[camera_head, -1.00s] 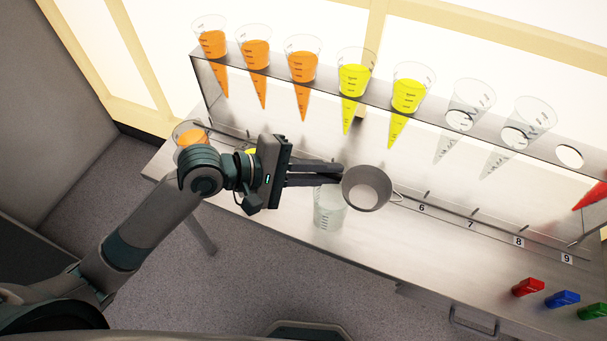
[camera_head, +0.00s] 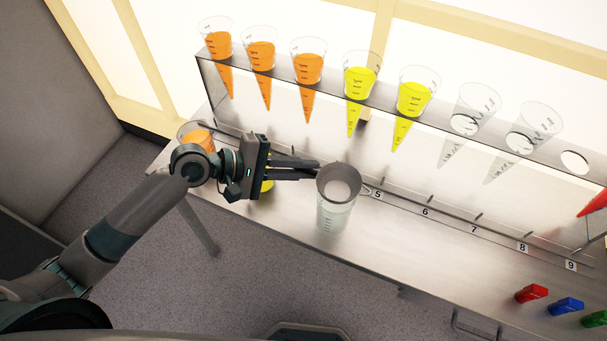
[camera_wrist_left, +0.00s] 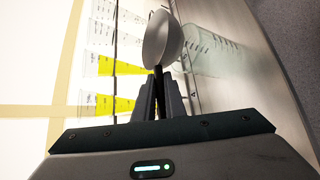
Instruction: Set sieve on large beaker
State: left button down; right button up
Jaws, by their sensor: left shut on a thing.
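The grey sieve (camera_head: 340,184), a round cup with a small loop at its right side, is held by its handle in my left gripper (camera_head: 317,171). The clear, empty-looking large beaker (camera_head: 334,219) stands upright on the bench directly under the sieve in the head view. In the left wrist view, the sieve (camera_wrist_left: 163,42) is at the beaker's mouth end, and the beaker (camera_wrist_left: 222,52) lies to the right of it. I cannot tell whether the sieve touches the rim. The left gripper (camera_wrist_left: 160,92) is shut on the handle. My right gripper is not in view.
A steel rack (camera_head: 380,100) behind holds cones with orange and yellow juice and two empty ones. A beaker of orange juice (camera_head: 196,137) and a partly hidden yellow one (camera_head: 267,186) stand left. Red (camera_head: 531,293), blue and green blocks lie at the right. The bench's middle front is clear.

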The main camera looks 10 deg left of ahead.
pick_arm(q)
notch_tip(320, 180, down, 3)
jog(key=shift+s+f, duration=0.1)
jog(key=c, duration=1.8)
grip_release()
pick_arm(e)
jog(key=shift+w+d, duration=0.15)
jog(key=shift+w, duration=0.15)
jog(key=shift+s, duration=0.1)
